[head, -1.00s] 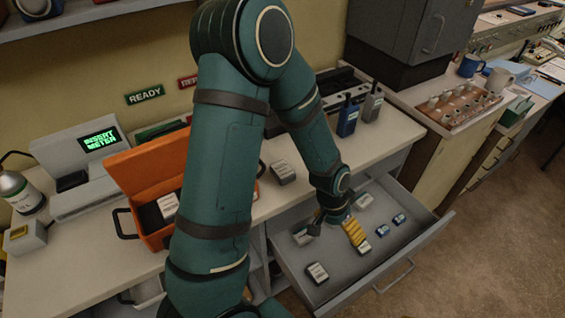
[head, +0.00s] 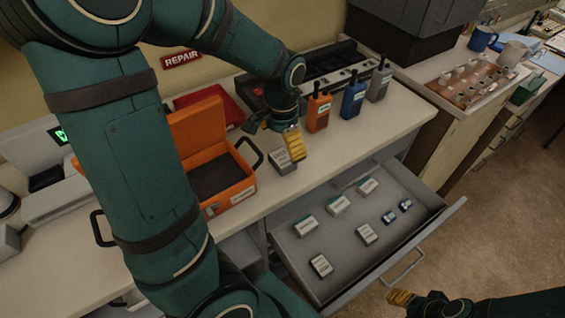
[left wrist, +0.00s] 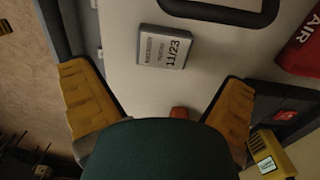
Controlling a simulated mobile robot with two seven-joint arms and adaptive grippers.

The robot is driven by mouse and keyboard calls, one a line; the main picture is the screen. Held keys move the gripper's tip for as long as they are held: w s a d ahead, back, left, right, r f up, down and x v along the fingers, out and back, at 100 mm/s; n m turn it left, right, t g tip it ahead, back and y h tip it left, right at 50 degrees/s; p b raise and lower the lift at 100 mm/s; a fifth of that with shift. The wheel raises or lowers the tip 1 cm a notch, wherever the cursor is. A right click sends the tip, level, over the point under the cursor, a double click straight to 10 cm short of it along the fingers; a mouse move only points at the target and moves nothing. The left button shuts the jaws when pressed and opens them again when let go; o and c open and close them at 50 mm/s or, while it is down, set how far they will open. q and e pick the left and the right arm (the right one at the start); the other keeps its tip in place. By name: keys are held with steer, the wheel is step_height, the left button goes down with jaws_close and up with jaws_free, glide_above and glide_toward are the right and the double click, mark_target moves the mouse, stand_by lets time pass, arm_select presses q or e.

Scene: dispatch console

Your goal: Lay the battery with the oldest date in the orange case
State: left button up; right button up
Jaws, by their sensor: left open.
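My left gripper (head: 274,136) is open and empty above the counter, close to a grey battery (head: 287,160) lying there. In the left wrist view this battery (left wrist: 163,48) reads 11/23 and lies ahead of the spread yellow fingers (left wrist: 160,105), apart from them. The orange case (head: 235,197) stands open on the counter; its visible part shows bare dark lining, and my arm hides its left part. In the open drawer (head: 290,256) lie several pale-labelled batteries (head: 321,265) with dates too small to read. My right gripper (head: 402,297) shows at the bottom; its jaw state is unclear.
Orange (head: 318,112), blue (head: 353,99) and grey (head: 379,83) radios stand behind the battery on the counter. Two small blue-marked items (head: 389,217) lie at the drawer's right. A red REPAIR sign (head: 181,58) is on the wall. The counter between case and battery is narrow.

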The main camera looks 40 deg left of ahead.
mark_target(282, 158)
arm_select(q)
steer(key=shift+w+a+f+b, duration=0.15)
steer(key=shift+f+b, duration=0.4)
steer(key=shift+f, duration=1.2)
steer(key=shift+w+a+f+b, duration=0.1)
steer(key=shift+f+b, duration=0.45)
steer(key=shift+f, duration=1.2)
steer(key=c, duration=1.2)
